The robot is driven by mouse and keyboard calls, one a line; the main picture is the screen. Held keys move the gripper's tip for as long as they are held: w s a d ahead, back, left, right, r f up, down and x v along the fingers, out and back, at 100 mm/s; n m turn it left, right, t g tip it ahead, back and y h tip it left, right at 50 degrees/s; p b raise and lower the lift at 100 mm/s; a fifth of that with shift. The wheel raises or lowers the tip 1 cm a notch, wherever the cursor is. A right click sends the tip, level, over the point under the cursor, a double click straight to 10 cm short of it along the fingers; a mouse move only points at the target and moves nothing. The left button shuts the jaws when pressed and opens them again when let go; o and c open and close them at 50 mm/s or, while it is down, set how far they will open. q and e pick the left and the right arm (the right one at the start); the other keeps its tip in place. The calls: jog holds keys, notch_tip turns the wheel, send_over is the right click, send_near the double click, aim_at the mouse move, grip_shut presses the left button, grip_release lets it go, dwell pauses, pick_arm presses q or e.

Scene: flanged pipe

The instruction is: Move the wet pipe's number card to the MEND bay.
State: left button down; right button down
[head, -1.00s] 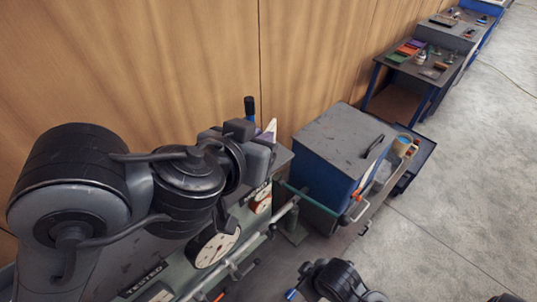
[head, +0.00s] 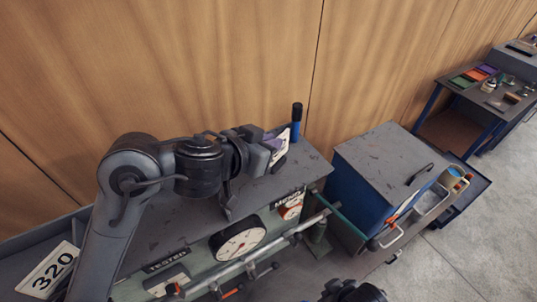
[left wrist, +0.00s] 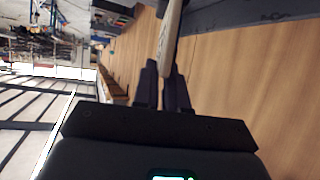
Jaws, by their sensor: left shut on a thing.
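My left gripper (head: 268,153) is shut on a pale card (head: 281,148), held above the bench top near its right end. The card also shows edge-on between the fingers in the left wrist view (left wrist: 169,35); its number cannot be read. The MEND label (head: 289,197) is on the bench front, a little below and right of the gripper. Another white card reading 320 (head: 47,270) lies at the far left. A TESTED label (head: 167,261) is on the front further left. No pipe's wetness can be made out. My right gripper is out of view; only part of that arm shows at the bottom.
A round dial gauge (head: 238,242) and a long rail (head: 262,254) run along the bench front. A blue-handled upright (head: 296,122) stands behind the gripper. A grey-topped blue cabinet (head: 385,165) stands to the right. A wood wall closes the back.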

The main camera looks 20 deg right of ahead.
pick_arm(q)
jog(key=shift+w+f, duration=0.1)
jog(key=shift+f, duration=1.95)
jog(key=shift+f, duration=0.1)
jog(key=c, duration=1.2)
grip_release()
jog(key=shift+a+r, duration=0.2)
jog(key=shift+r, duration=0.05)
jog(key=v, duration=1.1)
jog(key=shift+s+a+r, duration=0.1)
jog(key=shift+s+a, duration=0.1)
jog(key=shift+s, duration=0.15)
